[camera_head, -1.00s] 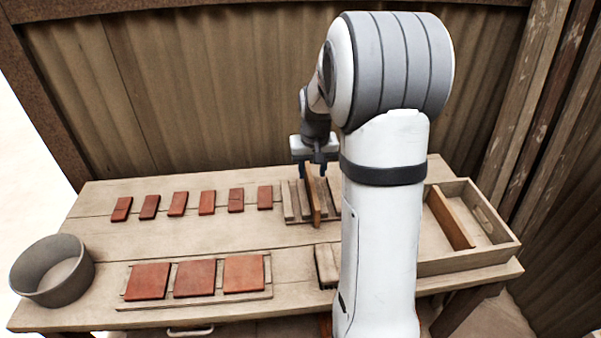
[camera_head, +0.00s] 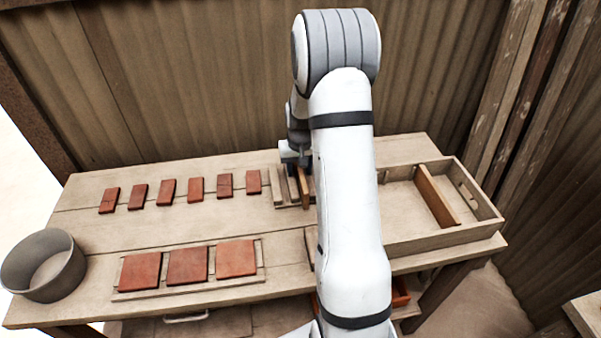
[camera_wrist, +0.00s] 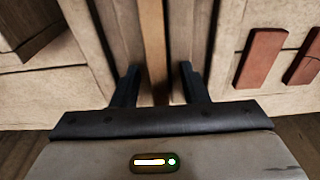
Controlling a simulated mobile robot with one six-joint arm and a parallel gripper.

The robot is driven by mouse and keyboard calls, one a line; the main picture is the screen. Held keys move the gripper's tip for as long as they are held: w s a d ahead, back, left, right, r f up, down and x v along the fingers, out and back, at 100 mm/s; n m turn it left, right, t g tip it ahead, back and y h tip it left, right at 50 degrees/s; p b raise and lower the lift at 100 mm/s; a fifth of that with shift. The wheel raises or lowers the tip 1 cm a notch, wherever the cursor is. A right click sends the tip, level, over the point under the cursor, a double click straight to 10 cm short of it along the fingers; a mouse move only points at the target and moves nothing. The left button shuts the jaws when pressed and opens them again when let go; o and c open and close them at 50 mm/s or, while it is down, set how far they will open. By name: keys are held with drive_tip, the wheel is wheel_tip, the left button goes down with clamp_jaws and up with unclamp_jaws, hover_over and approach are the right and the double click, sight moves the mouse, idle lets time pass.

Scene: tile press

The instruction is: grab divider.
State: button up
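A thin orange-brown wooden divider (camera_head: 306,189) stands upright in a slatted wooden rack (camera_head: 282,189) at the back of the table, partly hidden by my arm. In the wrist view the divider (camera_wrist: 152,45) runs between the two dark fingers of my gripper (camera_wrist: 158,84). The fingers are apart, one on each side, with a gap visible beside the board. In the head view my gripper (camera_head: 292,168) is low at the rack, its fingertips mostly hidden. A second divider (camera_head: 437,202) stands inside the wooden tray (camera_head: 450,236) at the right.
Several small red tiles (camera_head: 196,189) lie in a row left of the rack. Larger red tiles (camera_head: 188,266) lie on a board in front. A round grey bowl (camera_head: 44,265) stands at the left front. A corrugated wall (camera_head: 200,80) rises close behind the table.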

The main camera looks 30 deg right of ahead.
drive_tip(key=shift+c, duration=0.2)
clamp_jaws()
idle(0.3)
